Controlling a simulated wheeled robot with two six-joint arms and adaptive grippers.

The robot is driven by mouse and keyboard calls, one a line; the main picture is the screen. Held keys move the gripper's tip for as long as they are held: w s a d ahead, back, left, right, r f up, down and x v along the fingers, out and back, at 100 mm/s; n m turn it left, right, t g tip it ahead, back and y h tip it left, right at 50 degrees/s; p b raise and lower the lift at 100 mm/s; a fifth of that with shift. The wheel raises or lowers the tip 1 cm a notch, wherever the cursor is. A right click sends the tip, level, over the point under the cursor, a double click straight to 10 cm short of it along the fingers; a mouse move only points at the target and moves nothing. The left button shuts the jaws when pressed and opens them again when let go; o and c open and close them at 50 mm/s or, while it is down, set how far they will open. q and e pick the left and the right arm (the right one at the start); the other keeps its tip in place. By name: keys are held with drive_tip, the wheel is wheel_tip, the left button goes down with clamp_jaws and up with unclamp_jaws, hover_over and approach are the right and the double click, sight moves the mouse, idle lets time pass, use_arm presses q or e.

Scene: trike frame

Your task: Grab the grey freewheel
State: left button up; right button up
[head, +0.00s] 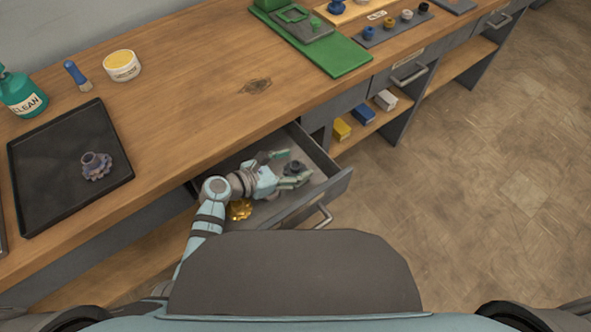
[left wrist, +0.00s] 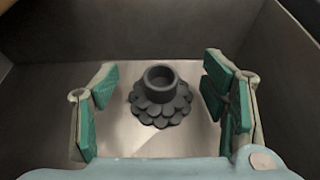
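The grey freewheel (head: 294,168) lies in the open drawer, near its right end. In the left wrist view the freewheel (left wrist: 160,95) stands with its round collar up and its toothed ring below, on the drawer floor. My left gripper (head: 287,169) reaches into the drawer and is open. Its green-padded fingers (left wrist: 165,105) stand to either side of the freewheel, with a gap on both sides. My right gripper is not in view.
The open drawer (head: 330,190) has walls close around the gripper. A gold toothed part (head: 240,210) lies in it. On the bench, a black tray (head: 40,190) holds a dirty toothed part (head: 96,166). A green mat (head: 340,60) lies further back.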

use_arm(q)
clamp_jaws()
drive_tip(key=shift+r, duration=0.1)
